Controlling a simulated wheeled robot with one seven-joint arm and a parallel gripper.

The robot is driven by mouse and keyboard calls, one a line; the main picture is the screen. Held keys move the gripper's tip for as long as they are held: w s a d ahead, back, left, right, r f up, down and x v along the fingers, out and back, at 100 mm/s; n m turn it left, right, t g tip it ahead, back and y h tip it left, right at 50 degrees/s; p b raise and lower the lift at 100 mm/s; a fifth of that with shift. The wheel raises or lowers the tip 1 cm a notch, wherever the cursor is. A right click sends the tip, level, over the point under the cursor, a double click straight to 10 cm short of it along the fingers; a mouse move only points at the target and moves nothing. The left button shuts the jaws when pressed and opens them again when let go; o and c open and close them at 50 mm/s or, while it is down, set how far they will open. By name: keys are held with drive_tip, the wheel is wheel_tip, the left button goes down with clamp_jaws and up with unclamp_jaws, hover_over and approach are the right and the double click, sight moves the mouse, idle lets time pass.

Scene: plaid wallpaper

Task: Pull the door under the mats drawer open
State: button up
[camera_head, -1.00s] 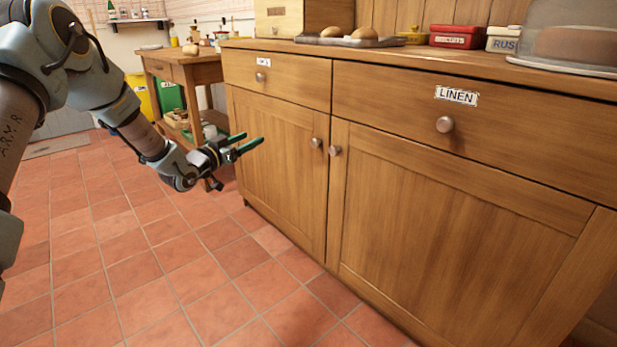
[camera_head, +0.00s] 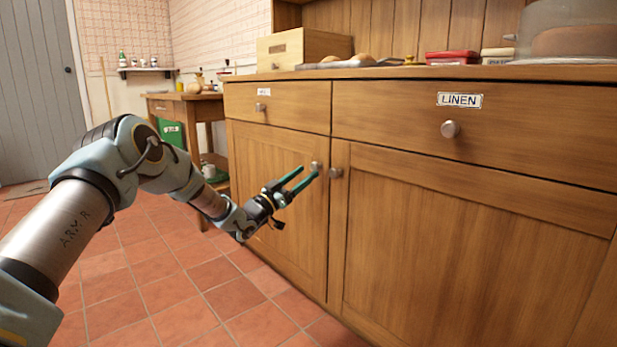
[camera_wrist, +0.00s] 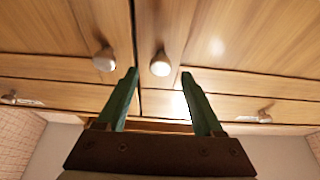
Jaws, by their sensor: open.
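The wooden cabinet has a left drawer (camera_head: 290,105) with a small label too small to read, and a right drawer labelled LINEN (camera_head: 470,120). Under the left drawer is a shut door (camera_head: 270,150) with a round knob (camera_head: 316,166) at its upper right. My gripper (camera_head: 309,173) is open, its green fingers pointing at that knob. In the wrist view, which looks upside down, this knob (camera_wrist: 160,65) appears between the fingertips (camera_wrist: 160,73), around or just beyond them. Contact cannot be told.
The right door's knob (camera_head: 336,173) is close beside, and it also shows left of the fingers in the wrist view (camera_wrist: 104,60). A wooden side table (camera_head: 185,97) stands behind at the left. The tiled floor (camera_head: 150,290) before the cabinet is clear.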

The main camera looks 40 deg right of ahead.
drive_tip(key=shift+x, duration=1.25)
drive_tip(key=shift+c, duration=0.3)
clamp_jaws()
